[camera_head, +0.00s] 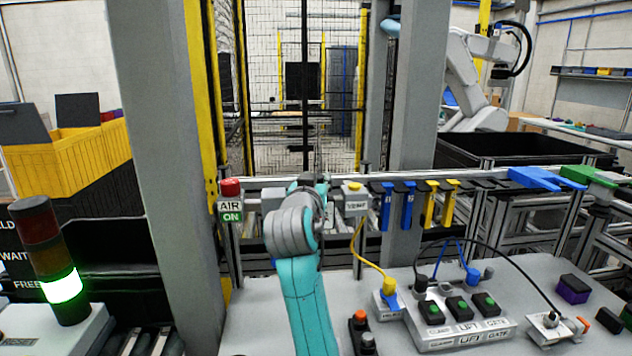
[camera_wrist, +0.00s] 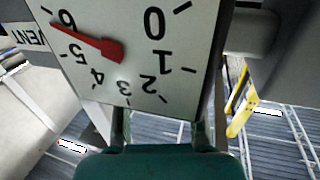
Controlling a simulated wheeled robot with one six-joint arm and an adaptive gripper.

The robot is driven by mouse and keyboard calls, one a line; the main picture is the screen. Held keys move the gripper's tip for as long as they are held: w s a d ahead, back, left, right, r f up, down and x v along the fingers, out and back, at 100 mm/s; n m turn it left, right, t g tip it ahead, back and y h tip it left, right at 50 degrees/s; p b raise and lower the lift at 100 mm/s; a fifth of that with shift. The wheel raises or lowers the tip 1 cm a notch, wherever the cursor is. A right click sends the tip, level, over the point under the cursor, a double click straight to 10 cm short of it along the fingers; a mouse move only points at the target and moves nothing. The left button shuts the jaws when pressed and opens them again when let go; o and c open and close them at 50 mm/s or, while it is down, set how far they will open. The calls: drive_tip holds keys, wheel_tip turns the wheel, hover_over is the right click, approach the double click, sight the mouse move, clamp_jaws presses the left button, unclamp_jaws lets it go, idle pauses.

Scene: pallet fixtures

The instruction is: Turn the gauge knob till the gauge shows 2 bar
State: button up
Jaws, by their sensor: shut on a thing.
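The gauge (camera_wrist: 140,78) fills the top of the wrist view, a white tilted dial numbered 0 to 6. Its red needle (camera_wrist: 90,40) points between 5 and 6, close to 6. My gripper (camera_wrist: 160,128) is at the dial's lower edge, with its two fingers reaching up behind the plate. It is shut on the gauge knob, which the plate hides. In the head view my arm covers the gauge, the knob and the fingertips.
A red-topped AIR ON button (camera_head: 231,188) stands left of my arm, and a VENT box (camera_head: 354,196) with a yellow button is close on the right. Blue and yellow hangers (camera_head: 432,204) hang further right. Cabled switch boxes (camera_head: 458,318) stand on the bench.

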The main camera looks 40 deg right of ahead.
drive_tip(key=n+t+y, duration=0.2)
drive_tip(key=n+y, duration=0.1)
drive_tip(key=n+t+y, duration=0.2)
drive_tip(key=t+y, duration=0.1)
drive_tip(key=y, duration=0.1)
drive_tip(key=shift+d+n, duration=0.1)
drive_tip(key=shift+n, duration=0.3)
drive_tip(key=shift+a+n+t+y, duration=0.1)
drive_tip(key=shift+n+t+y, duration=0.25)
drive_tip(key=shift+n+y, duration=1.3)
drive_tip(key=shift+a+n+t+y, duration=0.1)
drive_tip(key=shift+n+t+y, duration=0.5)
drive_tip(key=shift+y, duration=1.75)
drive_tip(key=shift+n+g, duration=0.25)
drive_tip(key=shift+n, duration=0.1)
drive_tip(key=o, duration=1.2)
drive_tip(key=shift+c, duration=0.2)
drive_tip(key=s+d, duration=0.1)
drive_tip(key=s, duration=1.1)
drive_tip(key=shift+w, duration=0.1)
